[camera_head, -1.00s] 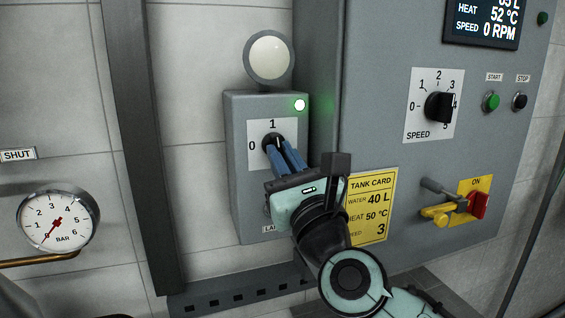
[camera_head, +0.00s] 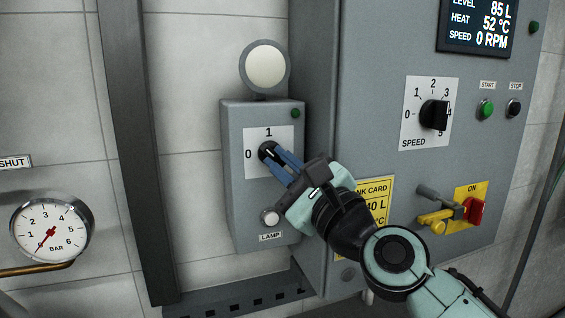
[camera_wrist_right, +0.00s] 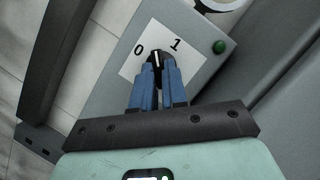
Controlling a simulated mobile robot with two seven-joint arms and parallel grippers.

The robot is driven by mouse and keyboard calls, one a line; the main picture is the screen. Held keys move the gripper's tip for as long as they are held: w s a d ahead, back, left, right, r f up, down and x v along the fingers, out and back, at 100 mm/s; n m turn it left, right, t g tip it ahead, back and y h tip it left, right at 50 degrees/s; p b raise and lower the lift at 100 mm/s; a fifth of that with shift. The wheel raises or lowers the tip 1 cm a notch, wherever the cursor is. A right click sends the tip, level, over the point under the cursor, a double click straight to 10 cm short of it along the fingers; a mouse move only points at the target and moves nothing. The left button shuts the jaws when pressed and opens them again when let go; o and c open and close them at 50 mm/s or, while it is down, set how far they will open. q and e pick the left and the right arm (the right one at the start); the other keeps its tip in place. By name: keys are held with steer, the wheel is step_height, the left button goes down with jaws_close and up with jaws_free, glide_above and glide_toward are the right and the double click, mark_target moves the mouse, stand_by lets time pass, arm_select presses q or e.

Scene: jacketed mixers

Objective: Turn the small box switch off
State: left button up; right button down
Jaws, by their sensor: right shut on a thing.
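The small box (camera_head: 240,190) is grey and hangs on the wall, with a white plate marked 0 and 1. Its black switch knob (camera_head: 265,150) also shows in the wrist view (camera_wrist_right: 157,58), where its white line points between the 0 and the 1. The small green light (camera_head: 295,113) on the box is dark. My right gripper (camera_head: 279,158) is shut on the knob with its blue fingers, coming from the lower right; it also shows in the wrist view (camera_wrist_right: 158,75). The fingers hide part of the knob. My left gripper is not in view.
A round pale lamp (camera_head: 265,66) sits above the box, and a lamp button (camera_head: 269,217) below the switch. To the right, the large panel carries a speed dial (camera_head: 433,114), start and stop buttons and a red-yellow handle (camera_head: 475,209). A pressure gauge (camera_head: 51,227) is at left.

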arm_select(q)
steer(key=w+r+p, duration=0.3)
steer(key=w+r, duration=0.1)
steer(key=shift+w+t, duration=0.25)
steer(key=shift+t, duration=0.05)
arm_select(e)
steer(key=shift+w+d+r+n+g, duration=0.15)
steer(key=shift+n+g, duration=0.5)
steer(key=shift+n, duration=1)
steer(key=shift+s+r+n+g, duration=0.15)
steer(key=shift+n+g, duration=0.45)
steer(key=shift+n, duration=1)
steer(key=shift+w+d+r+n+g, duration=0.15)
steer(key=shift+n+g, duration=0.5)
steer(key=shift+n, duration=1)
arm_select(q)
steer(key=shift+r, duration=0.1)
arm_select(e)
steer(key=shift+a, duration=0.1)
steer(key=c, duration=1.2)
jaws_free()
steer(key=shift+o, duration=0.2)
